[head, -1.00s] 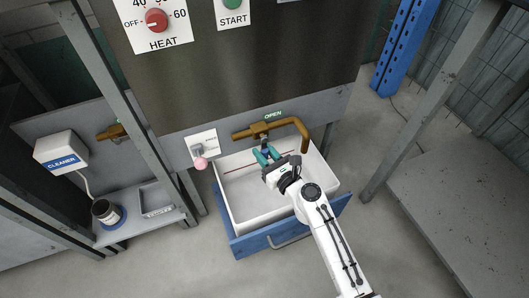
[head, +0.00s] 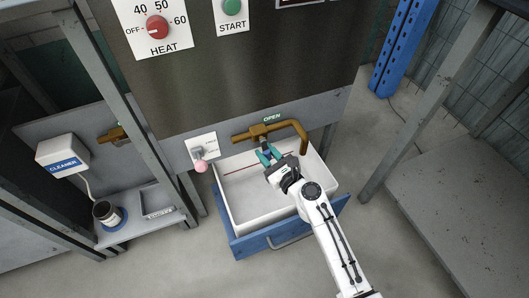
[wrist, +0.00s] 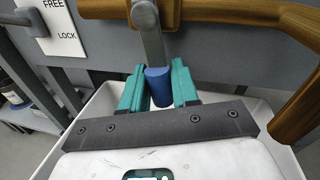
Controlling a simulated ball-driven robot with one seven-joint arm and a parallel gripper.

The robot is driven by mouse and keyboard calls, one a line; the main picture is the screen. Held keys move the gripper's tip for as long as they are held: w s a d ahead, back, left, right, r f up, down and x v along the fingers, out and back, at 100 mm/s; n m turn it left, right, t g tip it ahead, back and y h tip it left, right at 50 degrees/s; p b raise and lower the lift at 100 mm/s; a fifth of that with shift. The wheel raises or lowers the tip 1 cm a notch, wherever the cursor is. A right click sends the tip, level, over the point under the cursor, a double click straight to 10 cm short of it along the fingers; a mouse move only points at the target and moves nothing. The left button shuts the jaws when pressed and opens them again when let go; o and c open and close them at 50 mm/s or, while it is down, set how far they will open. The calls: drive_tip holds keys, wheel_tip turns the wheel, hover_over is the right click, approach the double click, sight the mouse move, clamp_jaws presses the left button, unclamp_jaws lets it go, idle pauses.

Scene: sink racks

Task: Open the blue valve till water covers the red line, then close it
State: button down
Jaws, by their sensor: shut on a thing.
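The blue valve handle (wrist: 158,87) hangs on a grey lever below the brass pipe (wrist: 233,10). My gripper (wrist: 158,88), with teal fingers, is shut on the blue handle, one finger on each side. In the head view my gripper (head: 266,154) reaches over the back of the white basin (head: 238,208), just below the brass pipe (head: 256,132). The handle is mostly hidden there. A green OPEN label is above the pipe. The red line (head: 243,170) runs along the basin's inner back wall, partly hidden by my gripper. I can make out no water in the basin.
A lever with a pink knob (head: 201,166) on a FREE/LOCK plate is left of the basin. The pipe's spout (head: 302,140) bends down at the right. The basin sits in a blue drawer (head: 250,247). Grey posts stand on both sides.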

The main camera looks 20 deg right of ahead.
drive_tip(key=shift+d+r+n+g+h+p, duration=0.3)
drive_tip(key=shift+d+n+p, duration=0.5)
drive_tip(key=shift+n, duration=0.45)
drive_tip(key=shift+d+r+n+g+h+p, duration=0.15)
drive_tip(key=shift+d+r+n+p, duration=0.3)
drive_tip(key=shift+n+p, duration=0.7)
drive_tip(key=shift+d+r+n+g+h+p, duration=0.15)
drive_tip(key=shift+d+r+n+h+p, duration=0.15)
drive_tip(key=shift+d+n+p, duration=0.75)
drive_tip(key=shift+a+n, duration=0.35)
drive_tip(key=shift+a, duration=0.05)
drive_tip(key=c, duration=1)
unclamp_jaws()
drive_tip(key=shift+r, duration=0.1)
drive_tip(key=shift+b, duration=0.3)
